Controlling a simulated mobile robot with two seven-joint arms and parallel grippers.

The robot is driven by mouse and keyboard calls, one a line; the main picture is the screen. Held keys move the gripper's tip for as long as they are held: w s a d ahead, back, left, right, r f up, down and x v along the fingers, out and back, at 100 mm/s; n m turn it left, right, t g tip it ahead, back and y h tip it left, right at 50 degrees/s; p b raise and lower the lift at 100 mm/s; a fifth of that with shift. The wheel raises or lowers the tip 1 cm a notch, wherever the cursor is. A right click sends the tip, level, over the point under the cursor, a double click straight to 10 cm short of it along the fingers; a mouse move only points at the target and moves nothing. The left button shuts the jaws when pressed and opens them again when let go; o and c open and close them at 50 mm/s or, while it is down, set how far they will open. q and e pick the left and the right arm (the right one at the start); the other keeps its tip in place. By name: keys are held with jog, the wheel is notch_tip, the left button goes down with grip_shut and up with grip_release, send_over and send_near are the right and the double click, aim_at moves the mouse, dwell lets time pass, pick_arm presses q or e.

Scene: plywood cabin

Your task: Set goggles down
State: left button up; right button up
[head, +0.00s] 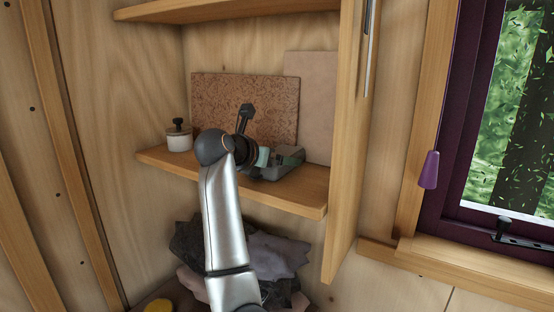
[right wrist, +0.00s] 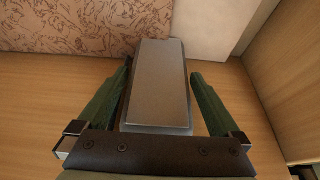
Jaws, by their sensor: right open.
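A grey, flat-topped, block-like thing (right wrist: 160,85) rests on the wooden shelf, between my fingers in the right wrist view. I take it for the goggles; no lens or strap shows. In the head view it is a small grey shape (head: 274,173) partly hidden by my wrist. My right gripper (right wrist: 161,70) is open, its green fingers on either side of the thing, with a clear gap at the right finger. In the head view this gripper (head: 290,156) is low over the shelf. My left gripper is out of view.
The shelf (head: 312,196) also holds a white jar with a dark knob (head: 179,138) at its left end. A brown speckled board (head: 275,100) and a plain panel (head: 315,95) stand behind. A wooden upright (head: 345,150) closes the right side. Dark cloths (head: 275,252) lie below.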

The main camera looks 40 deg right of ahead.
jog(key=b+v, duration=0.2)
jog(key=v, duration=0.8)
jog(key=shift+a+f, duration=0.15)
jog(key=shift+s+a+r+b, duration=0.25)
jog(key=shift+a+r+b, duration=0.1)
jog(key=shift+a, duration=0.25)
